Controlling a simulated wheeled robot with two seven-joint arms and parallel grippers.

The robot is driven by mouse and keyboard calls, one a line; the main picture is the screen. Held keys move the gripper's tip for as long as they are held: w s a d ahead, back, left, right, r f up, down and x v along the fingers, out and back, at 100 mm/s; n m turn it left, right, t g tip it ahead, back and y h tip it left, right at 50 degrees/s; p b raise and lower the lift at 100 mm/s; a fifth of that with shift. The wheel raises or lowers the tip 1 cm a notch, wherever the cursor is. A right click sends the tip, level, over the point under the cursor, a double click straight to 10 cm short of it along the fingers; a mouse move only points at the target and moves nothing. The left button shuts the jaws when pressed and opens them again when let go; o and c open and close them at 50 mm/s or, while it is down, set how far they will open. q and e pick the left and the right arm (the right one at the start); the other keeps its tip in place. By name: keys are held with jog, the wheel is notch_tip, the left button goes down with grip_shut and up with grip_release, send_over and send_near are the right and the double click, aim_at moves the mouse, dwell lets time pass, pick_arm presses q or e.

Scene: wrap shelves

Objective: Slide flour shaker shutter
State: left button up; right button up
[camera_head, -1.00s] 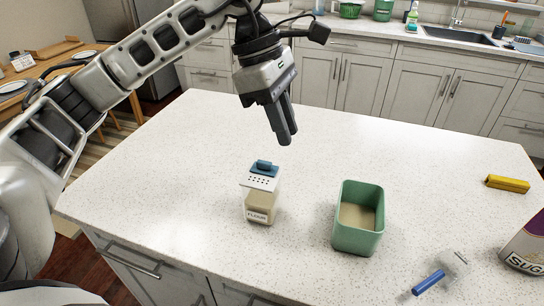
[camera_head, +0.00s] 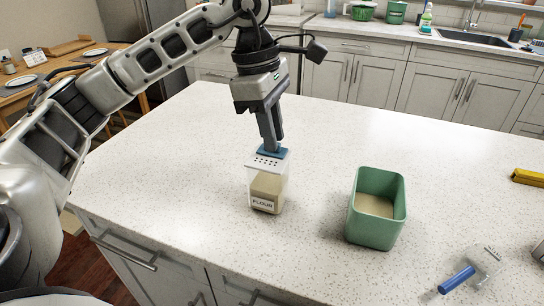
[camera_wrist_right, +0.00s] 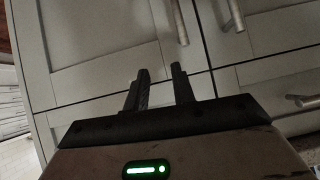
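The flour shaker (camera_head: 267,190) stands upright on the white counter, a clear box with tan flour and a FLOUR label. Its white lid (camera_head: 262,163) shows a group of dark holes uncovered. The blue shutter (camera_head: 284,152) sits at the lid's far edge. My left gripper (camera_head: 270,149) points down with its fingertips at the shutter, hiding its raised knob. The fingers overlap from this side, so I cannot tell whether they grip it. My right gripper (camera_wrist_right: 159,72) is open and empty in the right wrist view, facing cabinet fronts.
A green open bin (camera_head: 376,226) with tan contents stands right of the shaker. A clear scraper with a blue handle (camera_head: 457,279) lies at the front right. A yellow object (camera_head: 528,177) lies at the right edge. The counter (camera_head: 170,155) left of the shaker is clear.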

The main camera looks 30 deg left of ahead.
pick_arm(q)
jog(key=shift+f, duration=0.15)
jog(key=shift+f, duration=0.2)
dwell(0.3)
jog(key=shift+f+b, duration=0.15)
jog(key=shift+b, duration=0.15)
jog(key=shift+r, duration=0.3)
jog(key=shift+c, duration=0.3)
jog(key=shift+c, duration=1.3)
jog(key=shift+s+d, duration=0.15)
jog(key=shift+s, duration=0.4)
jog(key=shift+s+d, duration=0.15)
jog(key=shift+s, duration=0.35)
jog(key=shift+s+d+b, duration=0.15)
jog(key=shift+s+b, duration=0.2)
jog(key=shift+s, duration=0.25)
